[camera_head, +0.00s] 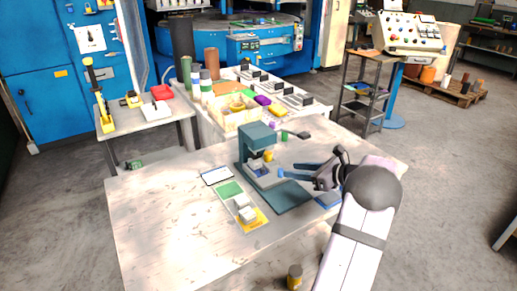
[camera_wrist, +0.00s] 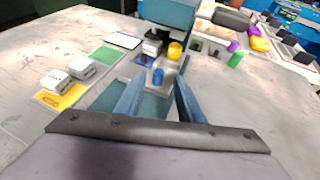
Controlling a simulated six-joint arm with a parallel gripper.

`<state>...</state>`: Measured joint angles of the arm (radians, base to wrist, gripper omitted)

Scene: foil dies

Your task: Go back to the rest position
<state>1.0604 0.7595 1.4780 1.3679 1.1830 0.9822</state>
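My gripper (camera_head: 288,169) is beside the teal press (camera_head: 254,142), its blue fingers apart and pointing left toward the press. In the wrist view my gripper (camera_wrist: 160,80) is open, with a clear gap between the fingers. Nothing appears held. The press's flat teal base (camera_head: 288,197) lies below the gripper.
Left of the press are a green mat (camera_head: 230,189), a yellow mat (camera_head: 260,216) with pale blocks (camera_wrist: 83,66), and a white card (camera_head: 216,176). A yellow-brown jar (camera_head: 295,276) is near the front. The table's left side is clear.

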